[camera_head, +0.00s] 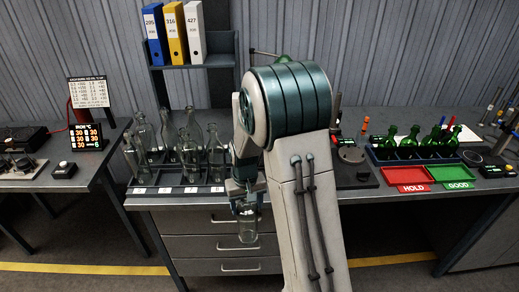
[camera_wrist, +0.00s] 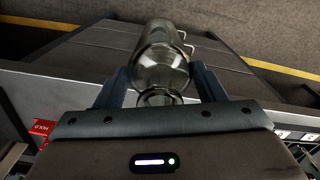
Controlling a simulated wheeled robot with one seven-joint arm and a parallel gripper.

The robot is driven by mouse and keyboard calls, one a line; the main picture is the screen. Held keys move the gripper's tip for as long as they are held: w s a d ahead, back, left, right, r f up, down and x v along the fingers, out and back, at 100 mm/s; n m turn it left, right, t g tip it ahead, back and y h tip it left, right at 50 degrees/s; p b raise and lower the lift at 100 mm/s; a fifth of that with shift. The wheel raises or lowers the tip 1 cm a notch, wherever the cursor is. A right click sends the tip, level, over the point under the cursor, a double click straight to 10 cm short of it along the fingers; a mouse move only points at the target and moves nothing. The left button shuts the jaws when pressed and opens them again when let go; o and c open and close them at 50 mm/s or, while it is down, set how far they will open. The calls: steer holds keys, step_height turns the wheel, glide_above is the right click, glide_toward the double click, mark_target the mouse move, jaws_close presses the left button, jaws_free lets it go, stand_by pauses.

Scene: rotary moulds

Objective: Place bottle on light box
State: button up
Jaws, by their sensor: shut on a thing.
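A clear glass bottle (camera_head: 248,230) hangs in my gripper (camera_head: 245,196), in front of the drawers and below the bench's front edge. In the wrist view the bottle (camera_wrist: 162,62) lies between the two fingers of my gripper (camera_wrist: 162,88), which are shut on it. Its narrow ring-shaped mouth faces the wrist camera and its wider body points away. My arm hides the middle of the bench.
Several clear bottles (camera_head: 191,150) stand in a dark rack at the bench's left. Green bottles (camera_head: 408,141) stand in a tray at the right, behind a red HOLD tray (camera_head: 405,179) and a green GOOD tray (camera_head: 452,174). Binders (camera_head: 174,34) stand on a shelf behind.

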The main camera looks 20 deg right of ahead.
step_height(320, 180, up, 3)
steer(key=shift+r+p, duration=0.15)
steer(key=shift+p, duration=0.85)
steer(key=shift+f, duration=0.2)
steer(key=shift+r, duration=0.1)
steer(key=d+r+m, duration=0.4)
steer(key=r+m, duration=0.4)
steer(key=r, duration=0.2)
steer(key=s+d+r+m, duration=0.1)
steer(key=d+r+m, duration=0.4)
steer(key=r+m, duration=0.3)
steer(key=d+r+m, duration=0.4)
steer(key=r+m, duration=0.4)
steer(key=r, duration=0.6)
steer(key=shift+s+d+r, duration=0.25)
steer(key=shift+s+d, duration=0.1)
steer(key=shift+d, duration=0.05)
